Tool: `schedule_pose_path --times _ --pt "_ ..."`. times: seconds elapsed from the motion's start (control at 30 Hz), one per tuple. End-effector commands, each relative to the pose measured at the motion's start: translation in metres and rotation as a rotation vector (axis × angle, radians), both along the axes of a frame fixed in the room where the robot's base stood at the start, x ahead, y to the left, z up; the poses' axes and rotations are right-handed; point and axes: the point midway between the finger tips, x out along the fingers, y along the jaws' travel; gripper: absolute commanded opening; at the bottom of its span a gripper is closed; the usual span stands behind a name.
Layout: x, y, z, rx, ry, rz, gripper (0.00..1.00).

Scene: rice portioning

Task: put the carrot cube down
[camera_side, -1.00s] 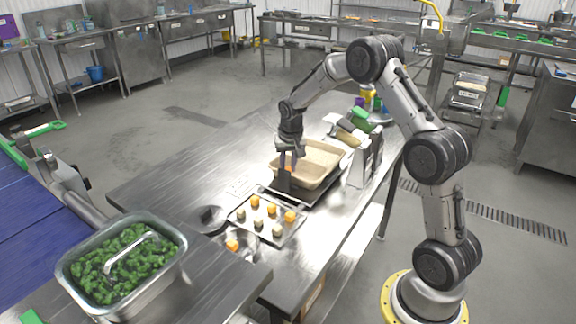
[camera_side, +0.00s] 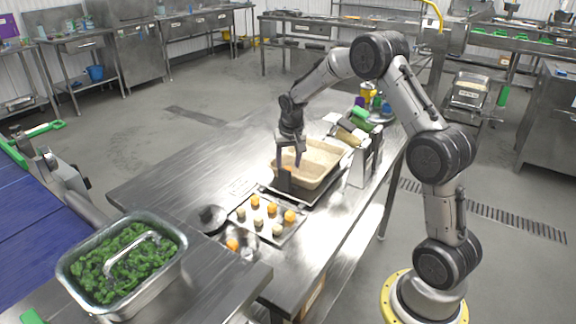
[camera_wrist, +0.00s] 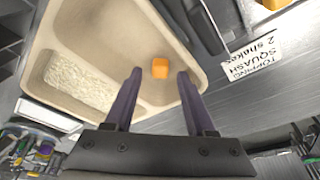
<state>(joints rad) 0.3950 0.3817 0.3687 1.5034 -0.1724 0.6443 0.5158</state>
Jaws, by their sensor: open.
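The carrot cube (camera_wrist: 160,68) is a small orange block. In the wrist view it shows inside a bare compartment of the beige food tray (camera_wrist: 120,28), between the fingertips with gaps on both sides. My gripper (camera_wrist: 159,75) is open, its dark purple fingers reaching over that compartment. In the side view my gripper (camera_side: 288,165) is at the near left end of the food tray (camera_side: 325,150). Another compartment of the tray holds white rice (camera_wrist: 80,82). Whether the cube rests on the tray floor is hard to tell.
A metal tray (camera_side: 294,230) with several orange and pale cubes lies in front of the food tray. A label (camera_wrist: 252,55) reads "TOPPING SQUASH 2 shakes". A steel pan of greens (camera_side: 125,262) stands front left. The table's left part is clear.

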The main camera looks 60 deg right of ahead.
Motion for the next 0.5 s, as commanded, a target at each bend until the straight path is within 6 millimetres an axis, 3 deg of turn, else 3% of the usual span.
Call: schedule_pose_path --times 0.3,0.5 --pt "-0.012 0.012 0.065 -0.002 -0.005 0.002 0.55" --pt "-0.017 0.018 0.092 -0.001 -0.002 0.001 0.55"
